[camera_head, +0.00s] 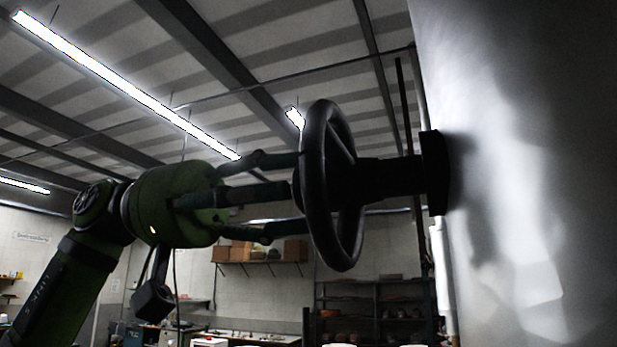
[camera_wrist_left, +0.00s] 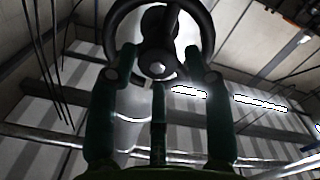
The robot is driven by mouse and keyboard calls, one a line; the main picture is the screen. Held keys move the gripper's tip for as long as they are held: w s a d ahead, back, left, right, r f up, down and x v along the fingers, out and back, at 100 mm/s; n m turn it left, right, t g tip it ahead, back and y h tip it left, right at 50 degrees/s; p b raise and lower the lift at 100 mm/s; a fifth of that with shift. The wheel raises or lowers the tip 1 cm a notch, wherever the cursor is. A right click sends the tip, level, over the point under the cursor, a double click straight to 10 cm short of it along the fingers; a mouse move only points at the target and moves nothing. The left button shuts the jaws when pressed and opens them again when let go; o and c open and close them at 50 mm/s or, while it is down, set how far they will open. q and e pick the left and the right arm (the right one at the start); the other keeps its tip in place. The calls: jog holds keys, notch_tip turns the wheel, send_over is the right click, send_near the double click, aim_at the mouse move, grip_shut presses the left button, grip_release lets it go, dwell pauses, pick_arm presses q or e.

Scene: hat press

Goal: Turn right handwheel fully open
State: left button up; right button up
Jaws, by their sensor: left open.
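The dark handwheel (camera_head: 315,190) stands edge-on in the middle of the head view. Its thick shaft (camera_head: 385,181) runs right into a flange on the big metal body. My left gripper (camera_head: 291,192) comes from the left, open, its separate fingers pointing at the wheel's face. The fingertips reach up to the rim; I cannot tell whether they touch it. In the left wrist view the wheel (camera_wrist_left: 205,28) shows at the top, with its hub and a spoke between my spread fingers (camera_wrist_left: 160,72). My right gripper is not in view.
The large shiny metal body (camera_head: 530,180) fills the right side. A thin vertical pipe (camera_head: 440,270) runs beside it. Shelves (camera_head: 375,300) and a workbench stand far back. The space around the wheel's left side is free apart from my arm.

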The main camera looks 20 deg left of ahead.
aim_at(309, 187)
pick_arm(q)
jog(key=shift+s+d+p, duration=0.15)
jog(key=shift+d, duration=0.6)
jog(key=shift+s+d+p, duration=0.1)
jog(key=shift+d+p, duration=0.05)
jog(key=shift+d, duration=0.6)
jog(key=shift+a, duration=0.1)
jog(key=shift+w, duration=0.1)
jog(key=c, duration=0.9)
jog(key=shift+o, duration=0.2)
jog(key=shift+n, duration=0.3)
